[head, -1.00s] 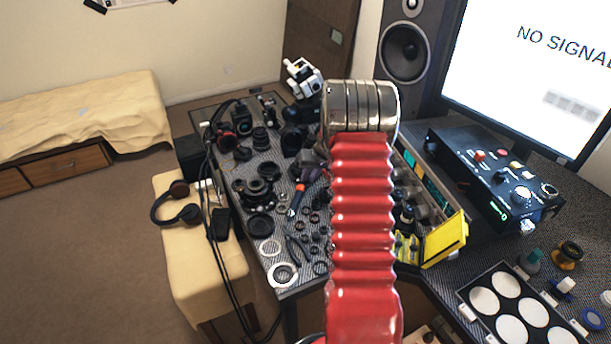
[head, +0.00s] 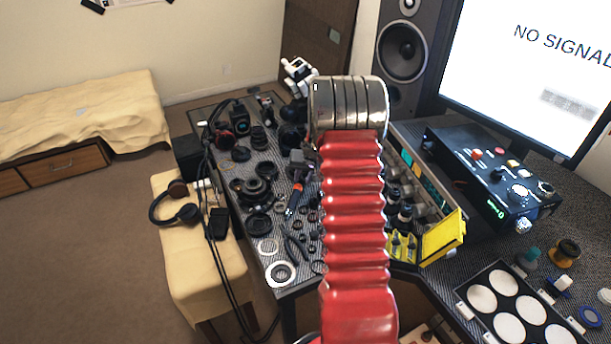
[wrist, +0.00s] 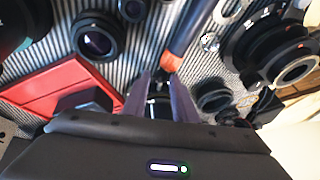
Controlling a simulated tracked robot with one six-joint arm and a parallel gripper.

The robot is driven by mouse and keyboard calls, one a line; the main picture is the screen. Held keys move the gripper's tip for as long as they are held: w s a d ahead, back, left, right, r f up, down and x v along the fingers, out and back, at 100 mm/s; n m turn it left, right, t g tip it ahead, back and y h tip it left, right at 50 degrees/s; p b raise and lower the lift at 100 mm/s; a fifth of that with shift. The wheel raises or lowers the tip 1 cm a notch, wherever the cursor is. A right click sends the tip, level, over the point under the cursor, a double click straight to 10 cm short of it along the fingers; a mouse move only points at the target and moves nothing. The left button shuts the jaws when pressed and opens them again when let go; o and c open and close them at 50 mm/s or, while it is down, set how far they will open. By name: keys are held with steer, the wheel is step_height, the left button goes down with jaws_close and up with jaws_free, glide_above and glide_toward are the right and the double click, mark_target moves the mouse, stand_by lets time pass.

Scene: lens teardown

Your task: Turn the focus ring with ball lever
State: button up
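My gripper (wrist: 160,82) shows in the wrist view with its two grey fingers apart, pointing down at the bench top. A small dark part (wrist: 158,104) shows between the fingers; I cannot tell whether they touch it. A black lens assembly with stacked rings (wrist: 272,48) lies at the upper right of the wrist view, apart from the fingers. I cannot single out a ball lever or say for sure which ring is the focus ring. In the head view my arm hides the gripper.
A tool with a red end (wrist: 185,40) lies just beyond the fingertips. A black ringed part (wrist: 97,38) and a red item (wrist: 50,88) are to the left. In the head view, a yellow-edged case (head: 446,236) stands right of my arm, and several loose parts crowd the bench (head: 295,285).

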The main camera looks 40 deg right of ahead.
steer(key=shift+o, duration=0.9)
steer(key=shift+w+r, duration=0.1)
steer(key=shift+r, duration=0.5)
steer(key=v, duration=1.2)
steer(key=shift+s+r, duration=0.25)
steer(key=shift+s, duration=0.15)
steer(key=shift+a, duration=0.15)
